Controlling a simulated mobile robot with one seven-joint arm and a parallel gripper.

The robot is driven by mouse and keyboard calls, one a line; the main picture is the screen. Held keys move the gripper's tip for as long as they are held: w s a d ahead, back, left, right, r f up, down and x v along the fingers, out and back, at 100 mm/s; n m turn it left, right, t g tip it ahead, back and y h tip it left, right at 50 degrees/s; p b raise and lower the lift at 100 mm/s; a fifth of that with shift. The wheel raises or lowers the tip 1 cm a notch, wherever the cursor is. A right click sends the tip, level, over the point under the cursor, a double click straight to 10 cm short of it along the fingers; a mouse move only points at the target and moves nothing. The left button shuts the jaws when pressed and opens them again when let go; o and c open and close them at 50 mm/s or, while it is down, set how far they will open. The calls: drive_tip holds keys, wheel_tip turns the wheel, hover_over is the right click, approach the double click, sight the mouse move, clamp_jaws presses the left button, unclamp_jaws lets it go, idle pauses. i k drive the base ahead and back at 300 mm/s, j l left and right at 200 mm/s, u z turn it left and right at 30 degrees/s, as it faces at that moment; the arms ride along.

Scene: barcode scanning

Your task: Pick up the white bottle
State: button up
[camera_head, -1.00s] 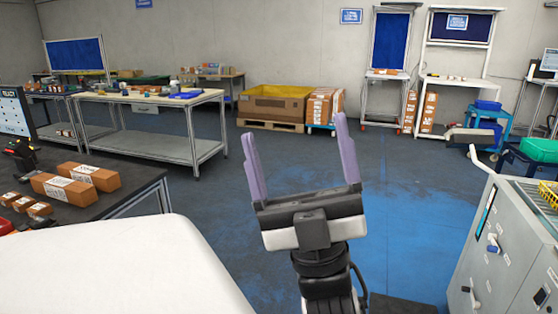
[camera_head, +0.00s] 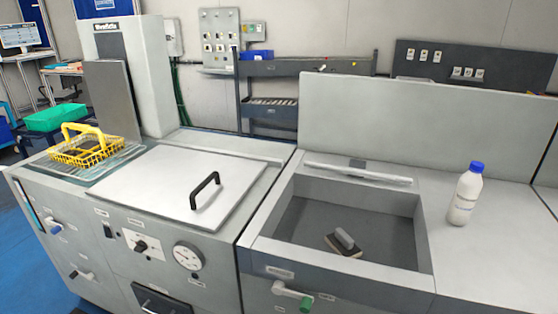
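A white bottle (camera_head: 465,196) with a blue cap stands upright on the grey counter (camera_head: 490,260), at the right of the view. It is just right of a sunken basin. Its body carries a label whose text is too small to read. Nothing touches it or hides it. My gripper is not in this view.
The basin (camera_head: 428,250) holds a dark block with a grey handle (camera_head: 344,240). Left of it is a flat lid (camera_head: 170,190) with a black handle, then a yellow basket (camera_head: 88,150). Raised back panels (camera_head: 380,120) stand behind the counter. Counter space around the bottle is clear.

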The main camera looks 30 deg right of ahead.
sight(470, 185)
drive_tip(key=z, duration=1.9)
